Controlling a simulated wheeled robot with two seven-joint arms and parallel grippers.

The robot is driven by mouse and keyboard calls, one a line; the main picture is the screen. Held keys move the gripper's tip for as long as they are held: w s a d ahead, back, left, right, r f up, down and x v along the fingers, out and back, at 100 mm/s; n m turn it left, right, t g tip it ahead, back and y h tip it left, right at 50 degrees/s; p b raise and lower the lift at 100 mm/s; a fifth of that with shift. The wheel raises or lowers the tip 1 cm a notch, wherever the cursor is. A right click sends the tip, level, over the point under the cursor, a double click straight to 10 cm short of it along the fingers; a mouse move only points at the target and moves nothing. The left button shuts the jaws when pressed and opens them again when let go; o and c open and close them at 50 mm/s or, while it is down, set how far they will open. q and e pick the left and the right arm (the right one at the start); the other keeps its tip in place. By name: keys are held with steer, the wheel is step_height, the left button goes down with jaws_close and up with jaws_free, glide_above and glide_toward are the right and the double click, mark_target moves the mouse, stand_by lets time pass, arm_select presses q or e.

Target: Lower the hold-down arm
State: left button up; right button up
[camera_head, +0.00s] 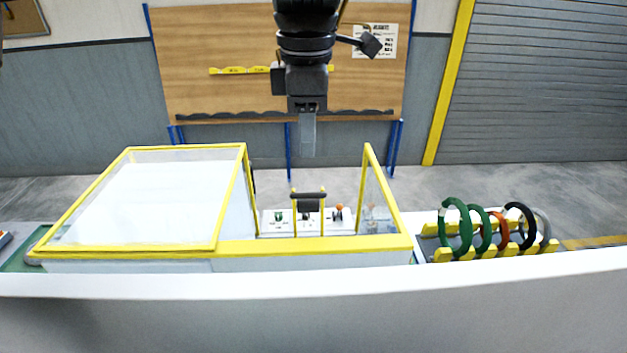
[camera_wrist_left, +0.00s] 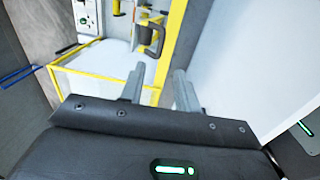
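A black padded bar (camera_head: 308,202) sits between yellow posts in the gap of the yellow-framed machine (camera_head: 225,249); it looks like the hold-down arm, though I cannot be sure. In the left wrist view, a black handle (camera_wrist_left: 152,40) on a yellow post shows beyond the fingers. My left gripper (camera_head: 308,145) hangs down at the top centre, higher in the picture than the bar. In the left wrist view my left gripper (camera_wrist_left: 158,88) has its two grey fingers apart with nothing between them. My right gripper is not in view.
A panel (camera_head: 280,216) with green and orange-red controls stands behind the gap. Clear guards with yellow frames flank it, the large one (camera_head: 145,195) at left. Several coils (camera_head: 458,228) stand on a yellow rack at right. A white edge (camera_head: 300,285) runs across the front.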

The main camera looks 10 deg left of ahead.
mark_target(309, 193)
arm_select(q)
steer(key=f, duration=0.3)
steer(key=f+p, duration=0.1)
steer(key=f, duration=0.5)
steer(key=shift+w+f+p, duration=0.15)
steer(key=shift+w+p, duration=0.15)
steer(key=shift+p, duration=0.05)
steer(key=shift+f, duration=0.45)
jaws_close()
